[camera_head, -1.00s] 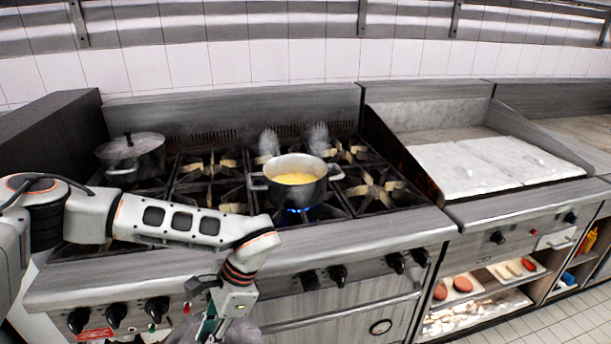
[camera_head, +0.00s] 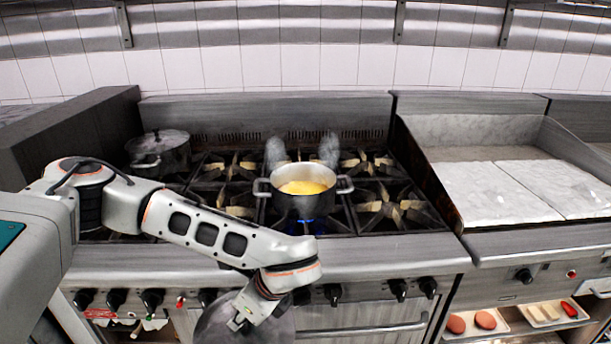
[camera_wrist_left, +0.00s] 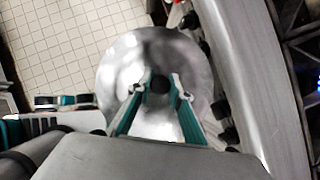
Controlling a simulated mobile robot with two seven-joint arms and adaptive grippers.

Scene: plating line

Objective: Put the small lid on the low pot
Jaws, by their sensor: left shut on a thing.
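The small lid is a round shiny metal disc with a dark knob. It shows in the wrist view (camera_wrist_left: 130,65) and at the bottom of the head view (camera_head: 216,326). My left gripper (camera_wrist_left: 160,84) is shut on the lid's knob, and it also shows in the head view (camera_head: 243,322). It holds the lid in front of the stove, below the cooktop edge. The low pot (camera_head: 302,200) is open, has two side handles and holds yellow food. It stands on a front-middle burner over a blue flame. My right gripper is not in view.
A taller pot with a lid (camera_head: 159,152) stands at the back left of the stove. Steam rises behind the low pot. A griddle with white slabs (camera_head: 497,193) is at the right. Knobs line the stove front (camera_head: 398,289). Tiled floor (camera_wrist_left: 60,50) shows below the lid.

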